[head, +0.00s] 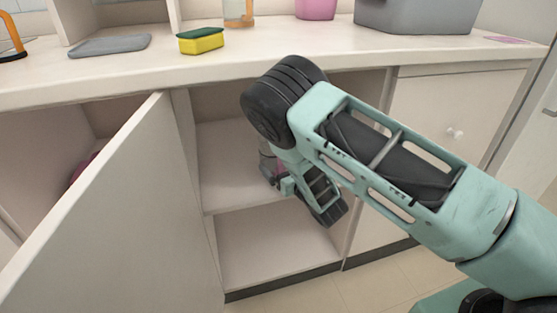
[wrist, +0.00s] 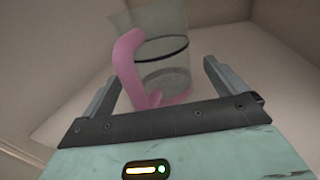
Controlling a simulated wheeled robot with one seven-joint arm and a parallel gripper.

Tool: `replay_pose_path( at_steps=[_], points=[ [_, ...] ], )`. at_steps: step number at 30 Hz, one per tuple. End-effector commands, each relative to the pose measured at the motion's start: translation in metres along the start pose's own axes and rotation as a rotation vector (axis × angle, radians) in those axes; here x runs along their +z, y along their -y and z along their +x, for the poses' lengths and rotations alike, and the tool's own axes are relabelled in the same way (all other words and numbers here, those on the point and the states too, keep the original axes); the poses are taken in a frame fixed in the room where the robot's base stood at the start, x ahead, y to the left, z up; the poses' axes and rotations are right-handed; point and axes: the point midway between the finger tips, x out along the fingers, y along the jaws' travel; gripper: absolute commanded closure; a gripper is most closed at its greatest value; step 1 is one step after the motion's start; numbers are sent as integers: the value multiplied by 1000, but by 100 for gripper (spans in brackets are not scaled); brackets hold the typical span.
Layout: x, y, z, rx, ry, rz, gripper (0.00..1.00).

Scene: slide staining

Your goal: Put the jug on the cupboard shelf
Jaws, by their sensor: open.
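The jug (wrist: 165,60) is clear with a pink handle and a pink base, and shows in the wrist view just beyond my gripper (wrist: 160,78). The two jaws are apart, with the jug and its handle seen between and beyond them. In the head view a small part of the jug (head: 266,158) shows inside the open cupboard; my arm hides the rest. My gripper (head: 277,181) reaches into the cupboard there, over the middle shelf (head: 235,190). I cannot tell for certain whether the jug's base touches the shelf.
An open cupboard door (head: 110,215) stands at the left. The countertop (head: 150,70) above holds a grey mat (head: 110,45), a sponge (head: 201,41), a pink container (head: 316,8) and a grey tub (head: 415,15). The lower compartment (head: 270,245) looks empty. A closed door (head: 430,160) is at the right.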

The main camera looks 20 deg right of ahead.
Motion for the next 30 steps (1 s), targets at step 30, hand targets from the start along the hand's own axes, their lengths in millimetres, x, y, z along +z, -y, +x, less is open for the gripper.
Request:
replay_pose_path(
  at_steps=[30],
  points=[
    [0, 0, -96, -1, 0, 0, 3]
  ],
)
